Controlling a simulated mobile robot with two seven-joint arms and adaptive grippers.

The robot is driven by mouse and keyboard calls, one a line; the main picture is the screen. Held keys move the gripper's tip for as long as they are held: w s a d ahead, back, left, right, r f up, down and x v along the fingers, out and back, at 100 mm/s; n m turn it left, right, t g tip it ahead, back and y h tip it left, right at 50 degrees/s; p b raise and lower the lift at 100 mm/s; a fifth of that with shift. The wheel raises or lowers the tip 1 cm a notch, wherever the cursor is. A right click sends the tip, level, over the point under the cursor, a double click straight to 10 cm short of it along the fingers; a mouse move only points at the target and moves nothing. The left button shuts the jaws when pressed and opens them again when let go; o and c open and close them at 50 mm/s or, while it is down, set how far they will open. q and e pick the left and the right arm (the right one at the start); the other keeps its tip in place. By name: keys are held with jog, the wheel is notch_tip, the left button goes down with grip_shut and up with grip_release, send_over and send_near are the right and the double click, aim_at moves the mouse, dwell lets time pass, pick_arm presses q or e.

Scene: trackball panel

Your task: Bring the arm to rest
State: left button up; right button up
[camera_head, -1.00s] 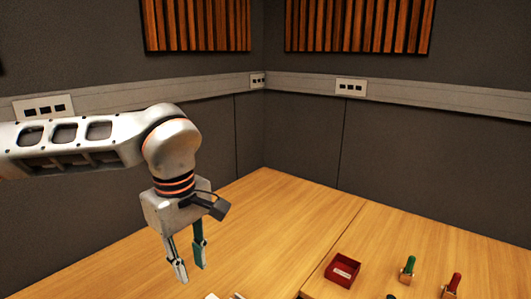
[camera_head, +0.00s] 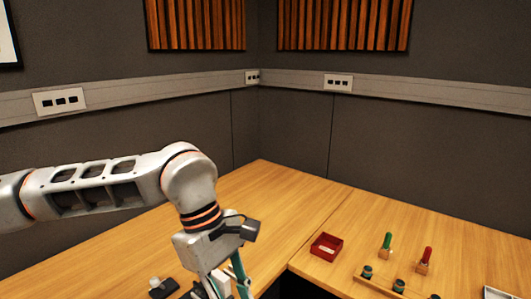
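My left arm comes in from the left over the wooden table (camera_head: 285,205). Its gripper (camera_head: 231,285) points down at the bottom edge of the head view. A gap shows between its two fingers, and I see nothing held between them. The fingertips are cut off or hard to make out at the frame's edge. A small dark base with a pale ball on it (camera_head: 162,289) lies left of the gripper, partly cut off. My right gripper is not in view.
A red open box (camera_head: 326,246) stands right of the gripper. Beyond it are a green-handled piece (camera_head: 387,243), a red-handled piece (camera_head: 425,257) and a wooden strip with dark round knobs (camera_head: 398,286). The table's back is clear. Grey walls close the corner.

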pick_arm(q)
jog(key=s+d+r+n+g+h+b, duration=0.1)
jog(key=s+d+r+n+g+h, duration=0.2)
jog(key=s+d+h, duration=0.4)
jog(key=s+d+r+n+g+h+b, duration=0.1)
jog(key=s+d+r+n+g+h, duration=0.25)
jog(key=d, duration=0.65)
jog(key=w+a+f+n+t+h+b, duration=0.2)
jog(key=w+a+n+t+h, duration=0.2)
jog(key=w+n+t+h, duration=1.1)
jog(key=w+a+f+n+t+y+b, duration=0.15)
jog(key=a+f+n+t+y, duration=0.4)
jog(key=f+n+y, duration=0.55)
jog(key=w+a+f+n+t+y+p, duration=0.15)
jog(key=a+f+n+t+y, duration=0.5)
jog(key=n, duration=0.75)
jog(key=s+a+f+n+g+y, duration=0.2)
jog(key=s+a+f, duration=0.3)
jog(key=f, duration=0.5)
jog(key=s+a+f+n+g+y+b, duration=0.1)
jog(key=s+a+f+n+g+y, duration=0.2)
jog(key=f, duration=0.8)
jog(key=s+a+f+n+g+y+b, duration=0.1)
jog(key=s+a+f+n+g+y, duration=0.2)
jog(key=s+a+f+n, duration=0.3)
notch_tip(320, 180, down, 5)
jog(key=shift+s+a+r+y, duration=0.1)
jog(key=shift+s+a+y, duration=0.4)
jog(key=shift+s+a, duration=0.6)
